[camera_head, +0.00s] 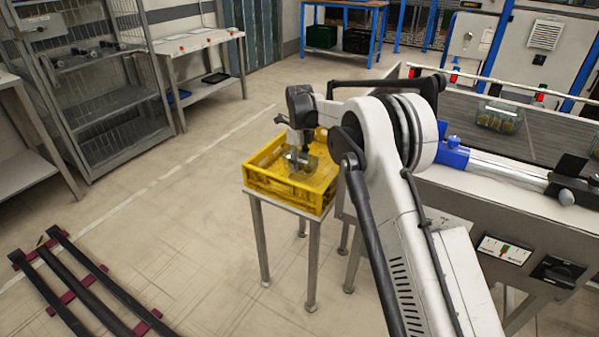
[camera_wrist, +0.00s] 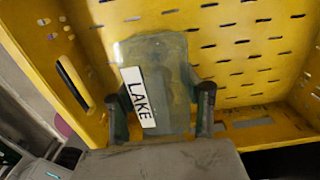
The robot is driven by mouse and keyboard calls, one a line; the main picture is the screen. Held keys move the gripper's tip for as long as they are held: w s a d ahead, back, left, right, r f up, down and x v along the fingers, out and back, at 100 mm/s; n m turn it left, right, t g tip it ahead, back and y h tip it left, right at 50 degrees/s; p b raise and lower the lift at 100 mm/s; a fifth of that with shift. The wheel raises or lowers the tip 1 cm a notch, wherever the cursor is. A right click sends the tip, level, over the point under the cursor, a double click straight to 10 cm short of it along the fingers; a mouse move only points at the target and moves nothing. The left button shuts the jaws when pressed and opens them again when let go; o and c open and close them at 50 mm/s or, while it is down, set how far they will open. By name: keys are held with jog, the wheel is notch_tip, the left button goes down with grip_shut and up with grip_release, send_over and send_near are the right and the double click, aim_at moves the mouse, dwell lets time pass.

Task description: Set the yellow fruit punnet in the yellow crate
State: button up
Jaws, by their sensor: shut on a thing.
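A yellow crate (camera_head: 272,188) stands on a small metal-legged table left of the conveyor. Its slotted yellow floor and walls fill much of the wrist view (camera_wrist: 245,42). My gripper (camera_head: 297,158) points down into the crate. In the wrist view, my gripper (camera_wrist: 163,100) has one finger on each side of a clear punnet (camera_wrist: 165,60) with a white "LAKE" label and is shut on it. The punnet also shows inside the crate's outline in the head view (camera_head: 300,163). Its contents are not clear, and I cannot tell whether it touches the crate floor.
Another clear punnet (camera_head: 499,117) with yellowish contents sits on the dark conveyor (camera_head: 545,140) at the right. A wire shelf rack (camera_head: 100,100) and a side table (camera_head: 200,45) stand at the back left. Dark rails (camera_head: 85,285) lie on the floor at front left.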

aim_at(300, 152)
jog(key=shift+f+b, duration=0.45)
jog(key=shift+f, duration=1.2)
jog(key=shift+f, duration=0.15)
jog(key=o, duration=1.2)
jog(key=shift+c, duration=0.2)
notch_tip(300, 152, up, 12)
jog(key=p, duration=0.3)
jog(key=shift+r, duration=0.2)
